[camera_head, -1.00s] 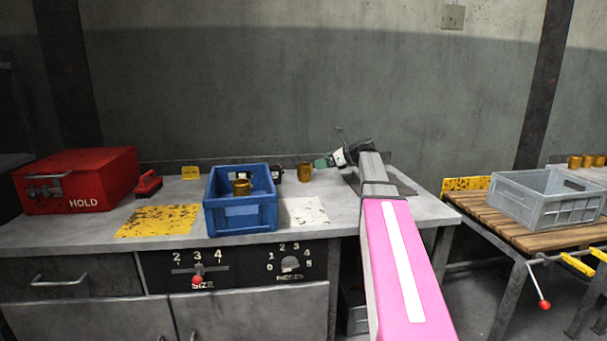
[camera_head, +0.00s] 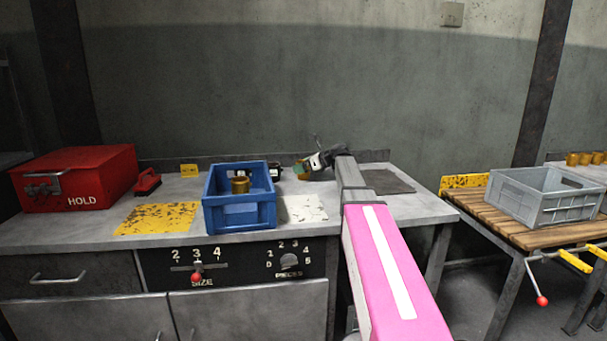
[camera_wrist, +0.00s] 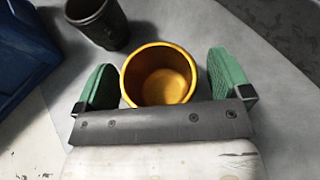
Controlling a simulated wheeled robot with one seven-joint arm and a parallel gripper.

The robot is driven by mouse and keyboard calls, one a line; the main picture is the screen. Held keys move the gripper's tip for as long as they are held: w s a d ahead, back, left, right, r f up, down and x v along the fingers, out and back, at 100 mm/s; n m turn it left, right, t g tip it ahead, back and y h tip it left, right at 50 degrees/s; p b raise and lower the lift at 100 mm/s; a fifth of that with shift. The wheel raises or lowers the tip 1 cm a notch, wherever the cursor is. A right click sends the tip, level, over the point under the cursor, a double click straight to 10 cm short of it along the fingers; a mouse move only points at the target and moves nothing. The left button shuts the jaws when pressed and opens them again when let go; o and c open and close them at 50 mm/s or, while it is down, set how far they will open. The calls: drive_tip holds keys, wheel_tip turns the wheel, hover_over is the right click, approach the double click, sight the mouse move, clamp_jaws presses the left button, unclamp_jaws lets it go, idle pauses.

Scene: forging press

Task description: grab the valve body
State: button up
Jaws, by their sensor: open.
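A brass-coloured valve body (camera_wrist: 158,75), a hollow cup shape, stands on the grey bench between the two green fingers of my gripper (camera_wrist: 162,85) in the wrist view. The fingers are open, one on each side, with a narrow gap at the left; whether the right finger touches is hard to tell. In the head view, my gripper (camera_head: 303,168) is at the back of the bench and largely hides this valve body. Another brass valve body (camera_head: 240,185) is in the blue crate (camera_head: 240,216).
A dark cup-like part (camera_wrist: 98,22) stands close beside the valve body, with the blue crate left of it. A white patch (camera_head: 303,208), yellow patch (camera_head: 157,219) and red HOLD box (camera_head: 80,180) are on the bench. A grey crate (camera_head: 530,205) stands on the slatted table at right.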

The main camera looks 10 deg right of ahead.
drive_tip(key=c, duration=1.2)
drive_tip(key=shift+c, duration=0.3)
drive_tip(key=shift+r, duration=0.15)
